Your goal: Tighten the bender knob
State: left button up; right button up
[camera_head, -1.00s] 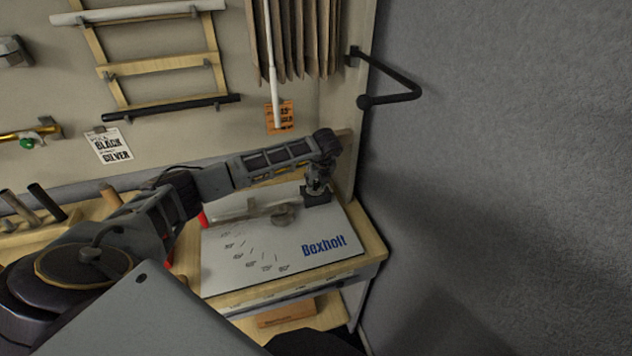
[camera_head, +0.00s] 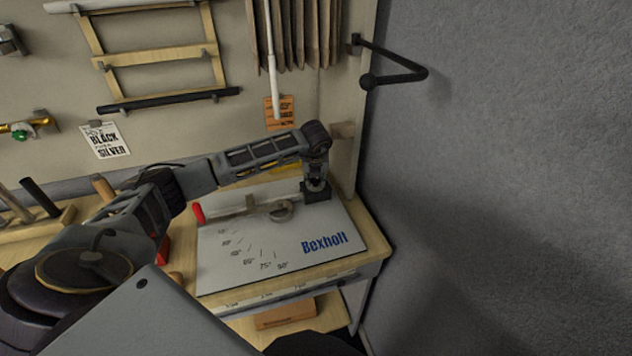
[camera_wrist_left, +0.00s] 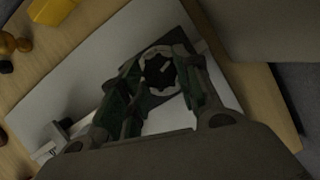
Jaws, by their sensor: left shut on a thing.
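The bender is a white plate (camera_head: 275,256) marked "Bexholt" with several angle marks, lying on the wooden bench. It carries a red-tipped lever (camera_head: 199,213), a round grey die (camera_head: 281,211) and a dark block (camera_head: 316,197) at its back right corner. My left gripper (camera_head: 317,183) points down over that block. In the left wrist view, the dark, lobed bender knob (camera_wrist_left: 158,72) sits between the two fingers of the gripper, which is shut on it. The arm hides part of the plate's back edge. My right gripper does not show.
A grey wall (camera_head: 500,180) stands close to the right of the bench (camera_head: 375,235). A pegboard rises behind, with a black hook arm (camera_head: 398,75) sticking out. Tool handles (camera_head: 40,196) stand in a rack at left. A wooden block (camera_head: 285,312) lies on the shelf below.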

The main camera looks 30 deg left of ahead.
pick_arm(q)
jog(key=shift+a+f+m+b, duration=0.1)
jog(key=shift+m+b, duration=0.5)
jog(key=shift+m, duration=0.1)
jog(key=shift+m+t+h+b, duration=0.3)
jog(key=shift+m+h+b, duration=0.2)
jog(key=shift+m+b, duration=0.1)
jog(key=shift+a+m+h+b, duration=0.1)
jog(key=shift+m+h+b, duration=0.3)
jog(key=shift+m, duration=0.7)
jog(key=shift+b, duration=0.35)
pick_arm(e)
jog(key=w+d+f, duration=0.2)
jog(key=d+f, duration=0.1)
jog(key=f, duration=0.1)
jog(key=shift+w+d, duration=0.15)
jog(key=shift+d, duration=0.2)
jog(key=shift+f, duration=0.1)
